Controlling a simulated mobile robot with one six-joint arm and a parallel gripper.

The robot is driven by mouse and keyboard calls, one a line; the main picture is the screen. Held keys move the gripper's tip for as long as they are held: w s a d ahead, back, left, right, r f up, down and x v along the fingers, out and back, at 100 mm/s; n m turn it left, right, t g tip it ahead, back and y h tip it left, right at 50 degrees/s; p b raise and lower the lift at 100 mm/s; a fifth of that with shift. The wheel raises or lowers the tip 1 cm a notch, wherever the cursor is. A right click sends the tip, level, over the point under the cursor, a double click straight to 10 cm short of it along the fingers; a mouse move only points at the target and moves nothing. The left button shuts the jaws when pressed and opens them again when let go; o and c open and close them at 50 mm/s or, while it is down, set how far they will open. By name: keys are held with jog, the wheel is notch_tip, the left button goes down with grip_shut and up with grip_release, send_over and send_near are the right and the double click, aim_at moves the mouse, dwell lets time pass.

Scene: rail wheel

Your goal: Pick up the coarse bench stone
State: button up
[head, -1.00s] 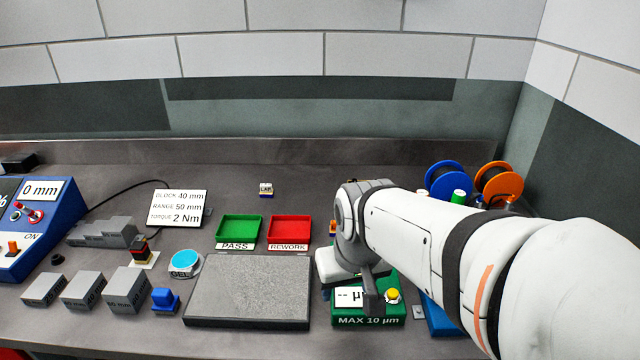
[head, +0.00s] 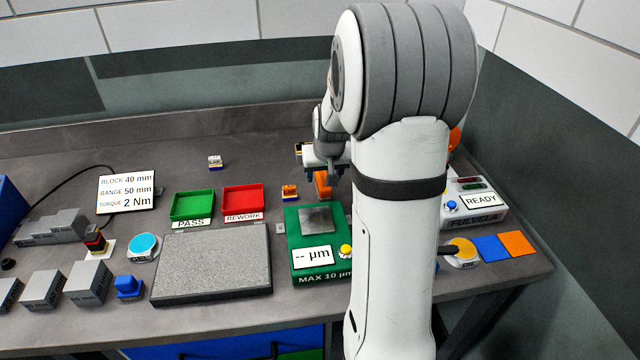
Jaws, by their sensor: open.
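I cannot tell for sure which thing is the coarse bench stone; no label in view names it. My gripper (head: 332,172) is at the back of the bench, small and partly hidden by my arm. It is open, pointing down over or just in front of an orange item (head: 323,185); whether they touch is unclear. A small block with an orange label (head: 289,191) stands to its left. A small block marked LAP (head: 215,162) stands farther left. A flat blue square (head: 491,248) and a flat orange square (head: 517,243) lie at the right.
A grey plate (head: 212,265) lies mid-bench, with a green PASS tray (head: 192,204) and a red REWORK tray (head: 243,198) behind it. A green gauge (head: 306,240) is right of it. A white READY unit (head: 475,208) stands right of my arm, which hides part of the bench.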

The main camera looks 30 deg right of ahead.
aim_at(323, 180)
jog(key=shift+p+x, duration=0.4)
jog(key=shift+x, duration=1.9)
jog(key=shift+w+r, duration=0.1)
jog(key=shift+w, duration=0.05)
jog(key=shift+c, duration=0.3)
jog(key=c, duration=1.1)
jog(key=shift+c, duration=0.2)
notch_tip(323, 180, up, 10)
jog(key=shift+r+b, duration=0.1)
jog(key=shift+b, duration=0.35)
jog(key=o, duration=0.6)
jog(key=shift+c, duration=0.2)
jog(key=c, duration=0.3)
jog(key=shift+c, duration=0.2)
